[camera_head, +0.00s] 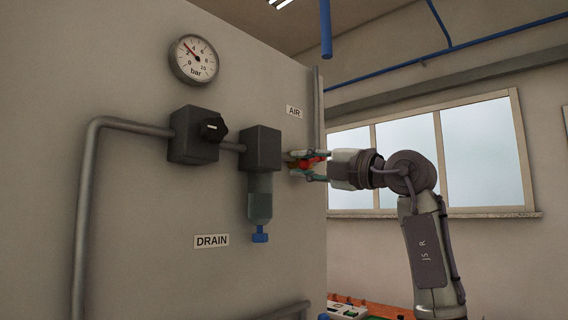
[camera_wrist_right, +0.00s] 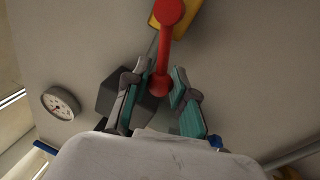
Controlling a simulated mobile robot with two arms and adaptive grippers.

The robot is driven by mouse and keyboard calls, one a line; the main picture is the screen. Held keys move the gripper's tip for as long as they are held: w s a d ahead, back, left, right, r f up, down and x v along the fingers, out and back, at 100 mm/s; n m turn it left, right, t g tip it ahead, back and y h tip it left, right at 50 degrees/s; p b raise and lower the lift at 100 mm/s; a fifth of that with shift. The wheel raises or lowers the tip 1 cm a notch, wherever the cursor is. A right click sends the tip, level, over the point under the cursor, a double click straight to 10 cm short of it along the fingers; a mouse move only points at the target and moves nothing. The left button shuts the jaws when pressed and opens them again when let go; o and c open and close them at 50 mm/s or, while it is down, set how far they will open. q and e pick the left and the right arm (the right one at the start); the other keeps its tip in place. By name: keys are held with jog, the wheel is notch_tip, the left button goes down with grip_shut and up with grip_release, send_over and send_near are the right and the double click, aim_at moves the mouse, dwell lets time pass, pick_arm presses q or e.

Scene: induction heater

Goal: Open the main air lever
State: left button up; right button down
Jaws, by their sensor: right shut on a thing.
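The main air lever is a red bar with rounded ends, clear in the right wrist view (camera_wrist_right: 164,48). Its upper end sits on a yellow valve body (camera_wrist_right: 190,14), and its lower end lies between my right fingers. In the head view the red lever (camera_head: 311,162) is a small patch, partly hidden by the fingers, just below the AIR label (camera_head: 294,112). My right gripper (camera_head: 298,164) reaches in from the right and is shut on the lever's lower end. My left gripper is out of view.
A grey filter unit (camera_head: 262,149) with a clear bowl and blue drain knob (camera_head: 260,234) stands close left of my gripper. A black-knobbed regulator (camera_head: 194,135) and pressure gauge (camera_head: 194,59) are farther left. A pipe (camera_head: 84,210) runs down the panel.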

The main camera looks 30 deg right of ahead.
jog(key=shift+s+a+r+m, duration=0.1)
jog(key=shift+a+r+m, duration=0.1)
jog(key=shift+r+m, duration=0.35)
jog(key=shift+m, duration=0.35)
jog(key=shift+r+m+t+h, duration=0.3)
jog(key=shift+r+m+h, duration=0.1)
jog(key=shift+m, duration=0.7)
jog(key=shift+r+m, duration=0.15)
jog(key=shift+m, duration=0.25)
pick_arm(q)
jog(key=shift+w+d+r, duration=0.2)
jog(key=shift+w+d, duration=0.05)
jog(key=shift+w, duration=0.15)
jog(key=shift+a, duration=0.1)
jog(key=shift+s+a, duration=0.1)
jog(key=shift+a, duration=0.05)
pick_arm(e)
jog(key=shift+m, duration=0.3)
jog(key=c, duration=0.9)
grip_release()
jog(key=shift+d, duration=0.1)
jog(key=shift+c, duration=0.2)
